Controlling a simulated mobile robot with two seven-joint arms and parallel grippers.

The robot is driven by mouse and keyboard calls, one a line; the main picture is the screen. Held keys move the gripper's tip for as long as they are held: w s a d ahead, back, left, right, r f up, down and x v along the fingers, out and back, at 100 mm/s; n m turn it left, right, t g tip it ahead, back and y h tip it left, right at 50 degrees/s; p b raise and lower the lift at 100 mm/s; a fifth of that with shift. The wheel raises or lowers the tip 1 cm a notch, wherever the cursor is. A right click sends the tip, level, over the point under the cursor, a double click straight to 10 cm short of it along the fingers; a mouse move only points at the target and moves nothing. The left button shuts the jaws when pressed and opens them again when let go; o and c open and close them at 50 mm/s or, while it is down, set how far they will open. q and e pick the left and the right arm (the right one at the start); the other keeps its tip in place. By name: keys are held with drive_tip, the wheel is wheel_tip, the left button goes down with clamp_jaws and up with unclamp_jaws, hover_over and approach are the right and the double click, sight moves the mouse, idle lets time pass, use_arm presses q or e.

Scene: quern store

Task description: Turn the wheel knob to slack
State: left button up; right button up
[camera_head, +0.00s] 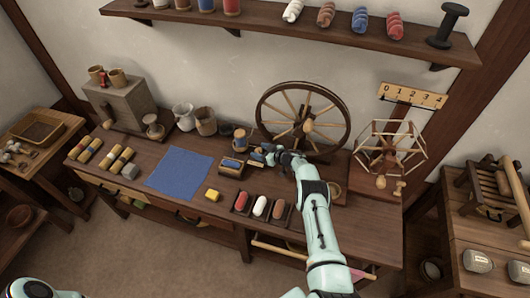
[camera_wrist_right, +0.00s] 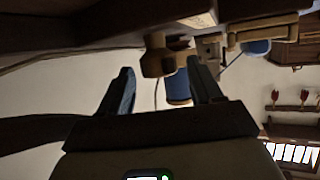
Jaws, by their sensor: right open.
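The spinning wheel (camera_head: 346,118) stands upright at the back of the workbench, with a pale round knob (camera_head: 308,126) near its hub. I cannot tell whether this is the wheel knob of the task. My right gripper (camera_head: 268,157) is at the wheel's lower left, beside small wooden parts and a blue spool. In the right wrist view my right gripper (camera_wrist_right: 162,88) is open, its two dark fingers apart. A brown wooden knob-like part (camera_wrist_right: 157,62) and a blue spool (camera_wrist_right: 177,88) show beyond and between the fingers; contact cannot be told. My left gripper is out of view.
A blue cloth (camera_head: 180,172) lies on the workbench at left. A tray with red, white and brown rolls (camera_head: 260,207) is near its front edge. A skein winder (camera_head: 390,150) stands to the right, under a numbered board (camera_head: 412,96). A shelf (camera_head: 300,25) runs above.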

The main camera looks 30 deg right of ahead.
sight(261, 153)
drive_tip(key=s+b, duration=0.1)
drive_tip(key=s+d+b, duration=0.1)
drive_tip(key=s+b, duration=0.1)
drive_tip(key=shift+r, duration=0.1)
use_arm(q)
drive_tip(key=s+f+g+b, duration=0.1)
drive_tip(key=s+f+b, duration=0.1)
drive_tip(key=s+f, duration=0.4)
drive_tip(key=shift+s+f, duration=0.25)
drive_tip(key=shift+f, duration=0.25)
use_arm(e)
drive_tip(key=r+v, duration=0.1)
drive_tip(key=v, duration=0.9)
